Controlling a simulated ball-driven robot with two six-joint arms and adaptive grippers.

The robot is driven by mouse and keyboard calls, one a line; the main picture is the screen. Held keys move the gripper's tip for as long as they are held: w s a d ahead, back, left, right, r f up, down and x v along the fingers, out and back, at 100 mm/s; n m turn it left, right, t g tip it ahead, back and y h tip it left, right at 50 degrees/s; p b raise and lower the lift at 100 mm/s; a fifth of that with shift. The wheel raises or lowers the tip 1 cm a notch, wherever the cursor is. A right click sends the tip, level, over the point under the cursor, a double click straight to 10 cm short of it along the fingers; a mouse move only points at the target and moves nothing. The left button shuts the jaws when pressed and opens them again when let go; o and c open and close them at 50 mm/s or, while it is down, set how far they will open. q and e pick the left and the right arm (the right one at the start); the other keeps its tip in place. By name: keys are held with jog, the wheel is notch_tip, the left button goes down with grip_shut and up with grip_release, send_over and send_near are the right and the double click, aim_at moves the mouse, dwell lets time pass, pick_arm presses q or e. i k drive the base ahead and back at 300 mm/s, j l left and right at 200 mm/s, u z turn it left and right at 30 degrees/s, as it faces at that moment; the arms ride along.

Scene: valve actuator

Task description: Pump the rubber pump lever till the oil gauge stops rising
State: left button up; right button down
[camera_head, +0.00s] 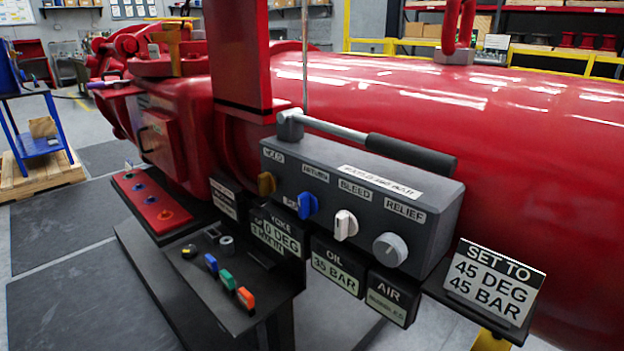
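The pump lever has a silver rod and a black rubber grip (412,154). It lies low along the top of the grey control box (440,203), angled down to the right from a grey pivot at the box's left end. The oil gauge (337,266) is a dark display under the box and reads 35 BAR. A sign (492,282) at the right reads SET TO 45 DEG 45 BAR. Neither of my grippers is in view, and nothing is seen touching the lever.
A large red cylinder (520,140) lies behind. A black shelf with coloured switches (225,280) juts out at front left.

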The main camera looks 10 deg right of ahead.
aim_at(442, 164)
jog(key=i+j+z, duration=0.1)
jog(key=j+z, duration=0.25)
jog(key=i+j+z, duration=0.1)
jog(key=z, duration=0.3)
jog(key=k+u, duration=0.15)
jog(key=k, duration=0.25)
jog(key=i, duration=0.5)
